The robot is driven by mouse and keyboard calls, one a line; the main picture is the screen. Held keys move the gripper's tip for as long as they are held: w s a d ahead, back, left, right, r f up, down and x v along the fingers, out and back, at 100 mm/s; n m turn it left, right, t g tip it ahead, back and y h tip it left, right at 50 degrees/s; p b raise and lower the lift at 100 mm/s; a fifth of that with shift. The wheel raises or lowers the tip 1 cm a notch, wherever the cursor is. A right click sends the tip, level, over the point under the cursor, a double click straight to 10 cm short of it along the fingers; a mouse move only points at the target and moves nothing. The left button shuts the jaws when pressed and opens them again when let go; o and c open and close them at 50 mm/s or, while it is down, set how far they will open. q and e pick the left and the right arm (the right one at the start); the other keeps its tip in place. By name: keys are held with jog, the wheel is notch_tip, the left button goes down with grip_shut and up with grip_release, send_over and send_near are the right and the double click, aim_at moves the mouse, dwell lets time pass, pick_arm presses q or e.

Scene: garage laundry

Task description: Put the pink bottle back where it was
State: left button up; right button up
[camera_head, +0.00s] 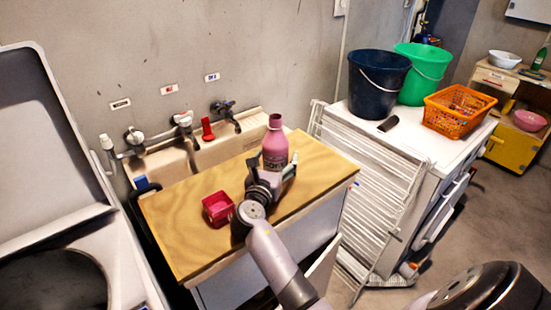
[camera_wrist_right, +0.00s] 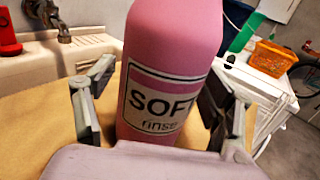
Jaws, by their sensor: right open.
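The pink bottle (camera_head: 275,146) stands upright on the wooden counter (camera_head: 185,240) beside the sink. My right gripper (camera_head: 275,178) is at the bottle's near side. In the right wrist view the bottle (camera_wrist_right: 165,75) fills the middle, with its "SOFT rinse" label facing the camera. The fingers of my right gripper (camera_wrist_right: 163,108) are spread on either side of it, with a gap visible on the left. The gripper is open. The bottle's base is hidden by my gripper. My left gripper is not in view.
A red square container (camera_head: 217,208) stands on the counter left of my right arm. A sink (camera_head: 170,165) lies behind. A white drying rack (camera_head: 365,190) stands right of the counter. Dark (camera_head: 377,85) and green (camera_head: 423,72) buckets and an orange basket (camera_head: 458,108) stand on a white surface.

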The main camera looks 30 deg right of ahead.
jog(key=shift+r, duration=0.15)
jog(key=b+v, duration=0.1)
jog(key=v, duration=1.1)
jog(key=shift+a, duration=0.1)
